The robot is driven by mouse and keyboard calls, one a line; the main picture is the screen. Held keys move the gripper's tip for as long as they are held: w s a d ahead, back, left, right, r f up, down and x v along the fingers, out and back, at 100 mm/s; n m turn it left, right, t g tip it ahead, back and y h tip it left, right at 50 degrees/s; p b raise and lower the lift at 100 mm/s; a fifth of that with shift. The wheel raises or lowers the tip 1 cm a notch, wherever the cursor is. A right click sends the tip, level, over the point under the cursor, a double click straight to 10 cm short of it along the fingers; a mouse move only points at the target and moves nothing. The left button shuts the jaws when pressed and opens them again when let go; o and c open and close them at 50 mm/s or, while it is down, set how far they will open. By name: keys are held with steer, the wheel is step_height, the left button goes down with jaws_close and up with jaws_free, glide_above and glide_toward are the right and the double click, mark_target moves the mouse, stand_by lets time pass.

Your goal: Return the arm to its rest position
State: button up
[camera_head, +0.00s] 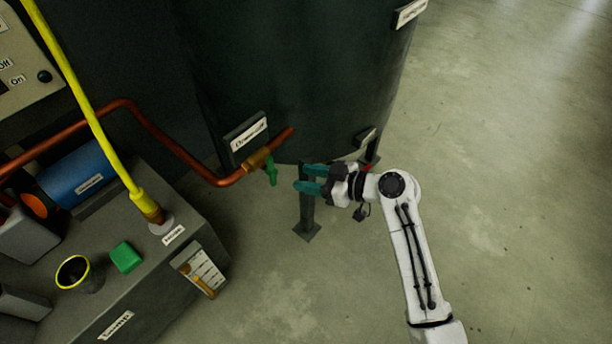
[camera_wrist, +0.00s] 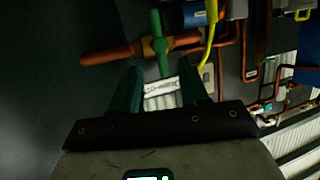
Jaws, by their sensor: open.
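My gripper (camera_head: 298,179) is at the end of my white arm, with its teal fingers spread and nothing between them. In the head view it points left, just right of a green valve handle (camera_head: 271,170) on a copper pipe at the dark tank (camera_head: 330,70). In the wrist view my gripper (camera_wrist: 160,85) shows its two green fingers apart. The green valve handle (camera_wrist: 159,42) and copper pipe (camera_wrist: 110,54) lie beyond the fingertips, and I see a gap between them. My arm reaches in from the lower right.
A grey machine block (camera_head: 130,290) stands at the lower left, with a green cube (camera_head: 126,257), a yellow-rimmed cup (camera_head: 73,272), a yellow pipe (camera_head: 100,130) and a blue cylinder (camera_head: 75,180). A tank leg (camera_head: 307,215) stands below my gripper. Open concrete floor (camera_head: 520,180) lies to the right.

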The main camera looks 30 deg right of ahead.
stand_by(0.3)
steer(key=s+a+f+m+g+h, duration=0.1)
steer(key=s+f+g, duration=0.25)
steer(key=s, duration=0.25)
steer(key=s+a+f+m+g+h, duration=0.1)
steer(key=s+f+g, duration=0.1)
steer(key=s+f, duration=0.3)
steer(key=s+d+m+g+h, duration=0.2)
steer(key=s+g+h, duration=0.1)
steer(key=s, duration=0.6)
steer(key=s+d+m+g+h, duration=0.2)
steer(key=s+m+h, duration=0.1)
steer(key=s, duration=0.6)
step_height(320, 180, up, 19)
steer(key=p, duration=1.7)
steer(key=shift+s+f+p, duration=0.15)
steer(key=shift+f+p, duration=0.05)
steer(key=shift+p, duration=0.2)
steer(key=shift+g, duration=0.25)
